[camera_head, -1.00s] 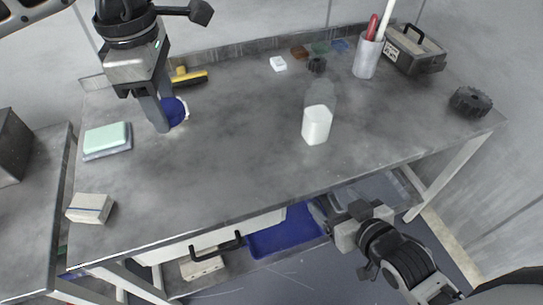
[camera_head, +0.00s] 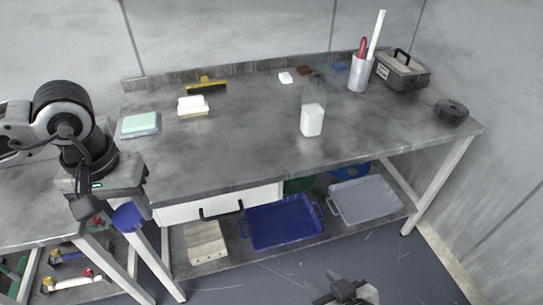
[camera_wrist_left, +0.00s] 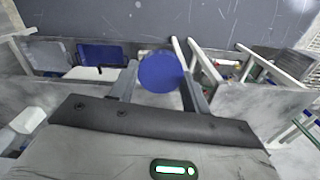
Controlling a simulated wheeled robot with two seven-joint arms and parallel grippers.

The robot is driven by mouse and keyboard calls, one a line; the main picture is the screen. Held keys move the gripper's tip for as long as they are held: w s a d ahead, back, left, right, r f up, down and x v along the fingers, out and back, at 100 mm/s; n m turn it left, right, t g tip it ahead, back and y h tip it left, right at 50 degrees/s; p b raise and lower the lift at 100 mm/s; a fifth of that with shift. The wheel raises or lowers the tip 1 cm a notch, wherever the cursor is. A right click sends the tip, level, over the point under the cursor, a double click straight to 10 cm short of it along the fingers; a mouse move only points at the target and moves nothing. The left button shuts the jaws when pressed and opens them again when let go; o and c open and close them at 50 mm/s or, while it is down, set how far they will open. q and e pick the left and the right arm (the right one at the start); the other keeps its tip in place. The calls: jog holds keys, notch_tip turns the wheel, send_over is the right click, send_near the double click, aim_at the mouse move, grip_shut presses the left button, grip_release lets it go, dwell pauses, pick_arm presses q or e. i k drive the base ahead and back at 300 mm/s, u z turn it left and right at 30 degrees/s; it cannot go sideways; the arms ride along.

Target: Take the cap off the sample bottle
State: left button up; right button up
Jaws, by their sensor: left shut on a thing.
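The sample bottle (camera_head: 312,120) stands upright on the grey bench, white below with a faint clear upper part. I see no cap on it. My left gripper (camera_head: 128,216) is shut on a round blue cap (camera_head: 129,217), held off the bench's front left corner, well away from the bottle. In the left wrist view the cap (camera_wrist_left: 161,72) sits between the two fingers (camera_wrist_left: 160,85). My right gripper (camera_head: 345,292) is low at the bottom edge, below the bench and empty-looking; its fingers are too unclear to tell their state.
The bench (camera_head: 240,145) has clear space around the bottle. A green-topped sponge (camera_head: 140,124), white block (camera_head: 193,105), yellow-handled brush (camera_head: 207,86), cup with tools (camera_head: 360,75), toolbox (camera_head: 402,70) and black knob (camera_head: 451,112) stand on it. A blue tray (camera_head: 283,226) lies on the lower shelf.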

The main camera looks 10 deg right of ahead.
aim_at(314, 100)
jog(key=z, duration=1.1)
jog(key=i, duration=1.05)
jog(key=u, duration=0.3)
